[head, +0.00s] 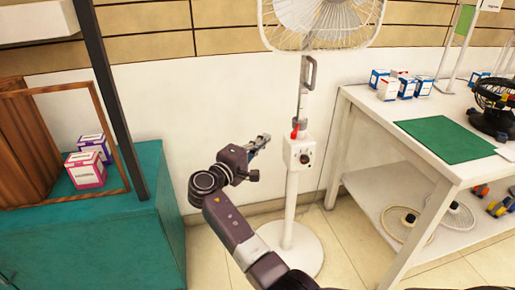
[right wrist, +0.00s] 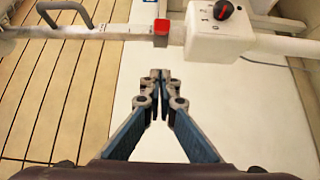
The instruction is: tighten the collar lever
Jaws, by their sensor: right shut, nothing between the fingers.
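A white pedestal fan stands against the wall, its pole (head: 291,205) upright on a round base. The small red collar lever (head: 295,132) is on the pole just above the white control box (head: 298,153). In the right wrist view the lever (right wrist: 161,27) is a red block beside the control box (right wrist: 217,40), beyond my fingertips. My right gripper (head: 265,138) is left of the collar, shut and empty, its fingertips together (right wrist: 160,76) and apart from the lever. My left gripper is not in view.
A black knob (head: 305,158) is on the control box, and a grey handle (head: 309,73) is higher on the pole. A teal cabinet (head: 165,225) with boxes stands left. A white table (head: 362,112) with a green mat (head: 445,139) stands right.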

